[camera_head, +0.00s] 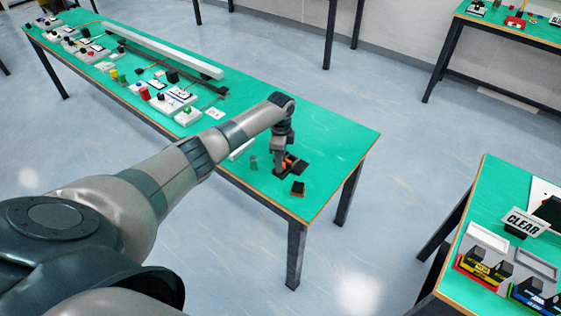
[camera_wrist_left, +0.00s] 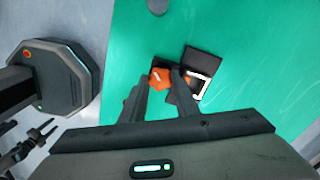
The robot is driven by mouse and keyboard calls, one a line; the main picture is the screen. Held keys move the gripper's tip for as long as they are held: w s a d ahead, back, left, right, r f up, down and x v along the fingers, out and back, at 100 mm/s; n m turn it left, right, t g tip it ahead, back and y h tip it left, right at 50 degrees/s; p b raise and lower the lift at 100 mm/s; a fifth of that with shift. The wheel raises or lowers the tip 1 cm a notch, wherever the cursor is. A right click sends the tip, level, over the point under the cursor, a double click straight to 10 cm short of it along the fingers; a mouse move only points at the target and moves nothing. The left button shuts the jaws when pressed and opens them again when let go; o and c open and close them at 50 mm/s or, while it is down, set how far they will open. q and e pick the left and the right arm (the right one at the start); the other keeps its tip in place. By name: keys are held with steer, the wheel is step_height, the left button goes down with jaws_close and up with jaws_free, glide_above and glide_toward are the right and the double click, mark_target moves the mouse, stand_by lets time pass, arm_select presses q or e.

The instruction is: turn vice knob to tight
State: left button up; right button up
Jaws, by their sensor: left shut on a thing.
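The vice knob (camera_wrist_left: 159,79) is orange and sits between my left gripper's fingertips in the wrist view. The vice (camera_wrist_left: 204,62) is dark, with a white-edged part (camera_wrist_left: 203,86) beside the knob. In the head view the vice (camera_head: 297,169) stands near the right end of the green table, partly hidden by my gripper. My left gripper (camera_head: 283,164) points down at it and is shut on the knob; its fingers (camera_wrist_left: 161,85) partly cover the knob. Which way the knob is turned cannot be told.
Several buttons and switches crowd the table's far left.

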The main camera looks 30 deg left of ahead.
arm_select(q)
steer(key=o, duration=1)
steer(key=shift+o, duration=0.2)
step_height(320, 180, up, 18)
steer(key=b, duration=0.3)
steer(key=shift+f+b, duration=0.25)
steer(key=shift+b, duration=0.1)
steer(key=shift+s+f, duration=0.1)
